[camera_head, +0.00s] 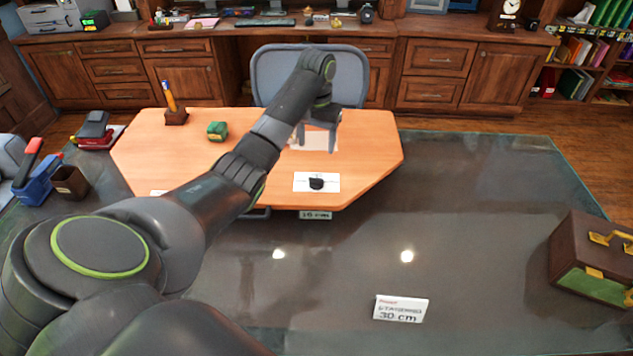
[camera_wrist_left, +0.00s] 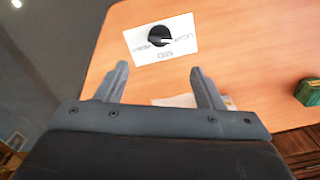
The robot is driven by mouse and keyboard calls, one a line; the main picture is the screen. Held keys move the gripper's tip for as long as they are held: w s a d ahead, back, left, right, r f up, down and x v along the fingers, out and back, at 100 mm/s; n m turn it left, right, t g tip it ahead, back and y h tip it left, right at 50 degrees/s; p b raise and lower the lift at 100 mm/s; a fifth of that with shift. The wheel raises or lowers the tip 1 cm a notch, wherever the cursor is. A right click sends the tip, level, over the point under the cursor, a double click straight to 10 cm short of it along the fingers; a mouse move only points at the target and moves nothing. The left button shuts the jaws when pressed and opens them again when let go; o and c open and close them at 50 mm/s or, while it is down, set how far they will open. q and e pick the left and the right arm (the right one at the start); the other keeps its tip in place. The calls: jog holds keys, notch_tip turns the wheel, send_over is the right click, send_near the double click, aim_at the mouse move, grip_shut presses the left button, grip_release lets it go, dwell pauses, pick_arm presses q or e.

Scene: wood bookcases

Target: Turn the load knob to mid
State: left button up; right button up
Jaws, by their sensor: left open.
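The load knob (camera_head: 316,183) is a black round knob on a white plate (camera_head: 301,182) near the front edge of the orange wooden desk top. In the left wrist view the knob (camera_wrist_left: 159,36) shows a white pointer mark toward the right, and its plate (camera_wrist_left: 180,47) bears markings too small to read. My left gripper (camera_wrist_left: 158,72) is open and empty, with the knob beyond its fingertips and apart from them. In the head view my left arm reaches over the desk and its fingers point down behind the knob. My right gripper is not in view.
A green block (camera_head: 217,131) and a pen holder (camera_head: 176,117) stand on the desk's left part. A chair (camera_head: 308,75) stands behind. A sign reading 30 cm (camera_head: 401,309) and a brown case (camera_head: 592,262) are on the dark glass surface. The desk right of the knob is clear.

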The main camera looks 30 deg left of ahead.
aim_at(316, 178)
pick_arm(q)
notch_tip(316, 178, down, 11)
jog(key=shift+p, duration=0.65)
jog(key=shift+f, duration=0.5)
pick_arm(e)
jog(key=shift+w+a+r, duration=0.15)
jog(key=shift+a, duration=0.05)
pick_arm(q)
jog(key=c, duration=1)
